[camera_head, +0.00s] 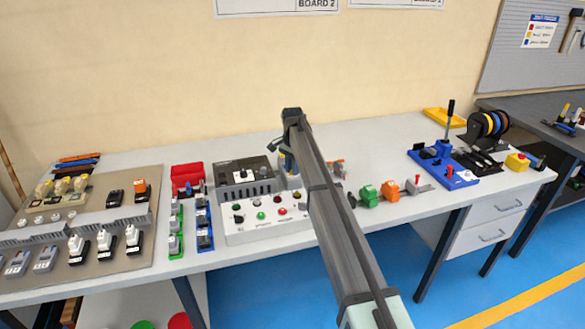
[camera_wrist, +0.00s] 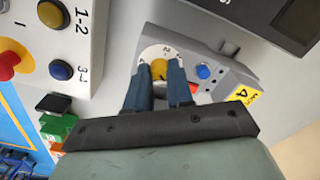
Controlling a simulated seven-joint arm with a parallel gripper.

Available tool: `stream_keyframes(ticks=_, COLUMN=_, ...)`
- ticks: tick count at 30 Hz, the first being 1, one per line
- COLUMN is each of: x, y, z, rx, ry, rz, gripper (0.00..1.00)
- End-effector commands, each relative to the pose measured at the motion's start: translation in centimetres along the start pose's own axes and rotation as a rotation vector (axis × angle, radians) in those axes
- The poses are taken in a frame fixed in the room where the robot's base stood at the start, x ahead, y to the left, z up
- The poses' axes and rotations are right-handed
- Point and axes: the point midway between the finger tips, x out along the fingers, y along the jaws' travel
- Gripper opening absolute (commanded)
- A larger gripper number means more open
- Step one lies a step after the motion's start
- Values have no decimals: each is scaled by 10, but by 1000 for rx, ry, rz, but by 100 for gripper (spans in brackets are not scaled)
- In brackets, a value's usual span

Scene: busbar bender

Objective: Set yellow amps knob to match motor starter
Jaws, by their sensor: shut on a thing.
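In the wrist view a grey device (camera_wrist: 228,78) carries a round pale dial (camera_wrist: 146,54) with a small yellow knob (camera_wrist: 159,68) at its centre. My gripper (camera_wrist: 160,72) has its two dark blue fingers on either side of the yellow knob, closed on it. The dial's markings are too small and partly covered to read. The device also has a blue button (camera_wrist: 204,72), a red part beside the right finger, and a yellow label (camera_wrist: 243,94). In the head view my arm hides most of the device and the knob.
A white button box (camera_wrist: 72,50) marked 1-2 and 3-4 stands left in the wrist view. A dark-faced unit (camera_wrist: 290,22) is at the upper right. In the head view, the button panel (camera_head: 262,228) lies left of my arm; green (camera_head: 369,196) and orange (camera_head: 390,191) parts stand right.

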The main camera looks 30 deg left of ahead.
Motion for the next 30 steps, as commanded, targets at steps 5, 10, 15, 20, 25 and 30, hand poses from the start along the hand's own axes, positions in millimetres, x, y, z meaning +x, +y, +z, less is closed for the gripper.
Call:
stream_keyframes(ticks=5, x=0, y=0, z=0, rx=2, ry=1, rz=0, gripper=0)
stream_keyframes(ticks=10, x=0, y=0, z=0, rx=1, ry=1, rz=0, gripper=0)
stream_keyframes(ticks=15, x=0, y=0, z=0, rx=1, ry=1, rz=0, gripper=37)
stream_keyframes(ticks=20, x=0, y=0, z=0, rx=0, ry=0, rz=0, gripper=47)
stream_keyframes(ticks=25, x=0, y=0, z=0, rx=0, ry=0, rz=0, gripper=47)
stream_keyframes(ticks=30, x=-9, y=0, z=0, rx=0, ry=1, rz=-1, gripper=47)
